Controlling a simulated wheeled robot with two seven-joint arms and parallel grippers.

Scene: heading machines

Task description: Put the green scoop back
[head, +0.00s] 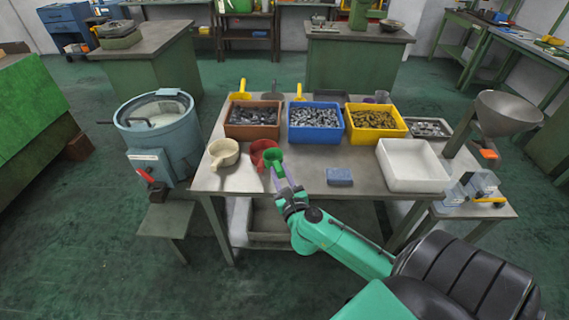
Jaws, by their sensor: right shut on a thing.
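I cannot tell if the green scoop touches the table or the red scoop. My left gripper is out of view.
A cream scoop (223,151) lies further left. Brown (252,132), blue (316,135) and yellow (376,134) bins of metal parts stand behind. A white tray (412,178) and a blue block (339,176) are right. A metal funnel (507,113) stands beyond the table's right edge.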

